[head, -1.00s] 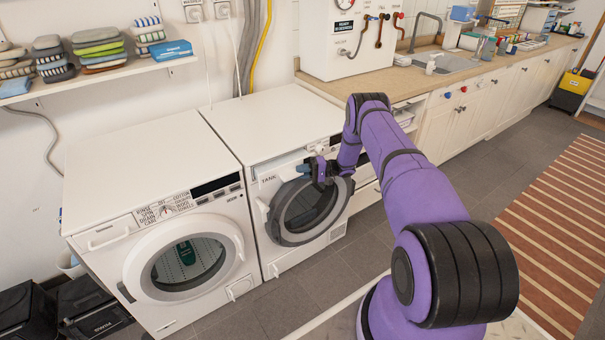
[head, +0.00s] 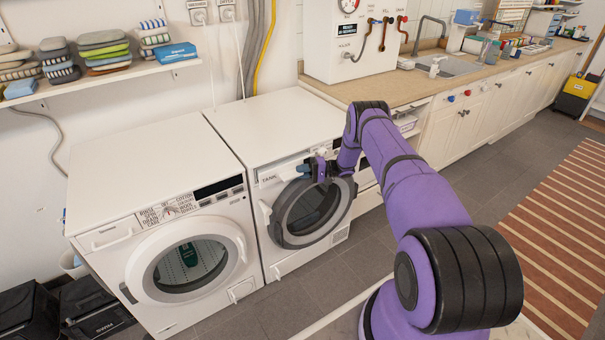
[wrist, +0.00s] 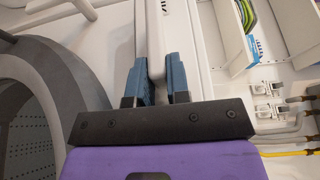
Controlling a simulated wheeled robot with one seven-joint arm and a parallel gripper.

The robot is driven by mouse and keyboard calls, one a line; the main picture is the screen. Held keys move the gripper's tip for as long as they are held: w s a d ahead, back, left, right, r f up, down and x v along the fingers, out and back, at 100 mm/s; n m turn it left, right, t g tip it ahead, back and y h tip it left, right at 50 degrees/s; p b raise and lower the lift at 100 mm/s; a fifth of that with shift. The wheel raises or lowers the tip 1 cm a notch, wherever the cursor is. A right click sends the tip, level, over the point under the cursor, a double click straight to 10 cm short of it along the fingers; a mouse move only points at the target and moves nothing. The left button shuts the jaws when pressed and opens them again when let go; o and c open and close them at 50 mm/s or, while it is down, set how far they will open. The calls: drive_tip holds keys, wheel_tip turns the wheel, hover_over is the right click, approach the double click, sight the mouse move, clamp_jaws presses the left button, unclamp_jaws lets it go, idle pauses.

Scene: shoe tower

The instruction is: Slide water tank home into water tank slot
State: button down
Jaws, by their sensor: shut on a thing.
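The water tank (head: 284,173) is a white drawer front at the upper left of the right-hand machine, near the word TANK. My gripper (head: 303,169) is at the tank's right end, above the round door. In the wrist view its two blue fingertips (wrist: 159,80) are shut on a narrow white upright part of the water tank (wrist: 155,45). The water tank slot is hidden behind the tank front and my gripper. I cannot tell how far the tank sits in it.
The right-hand machine's grey-rimmed round door (head: 283,222) is just below my gripper. A white washing machine (head: 150,180) stands to its left. A worktop (head: 395,86) with a white boiler box (head: 335,62) is behind on the right.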

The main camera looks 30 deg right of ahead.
drive_tip(key=shift+w+a, duration=0.1)
drive_tip(key=shift+w, duration=1.5)
drive_tip(key=c, duration=1)
unclamp_jaws()
drive_tip(key=v, duration=1)
drive_tip(key=shift+s+d, duration=0.15)
drive_tip(key=shift+d, duration=0.25)
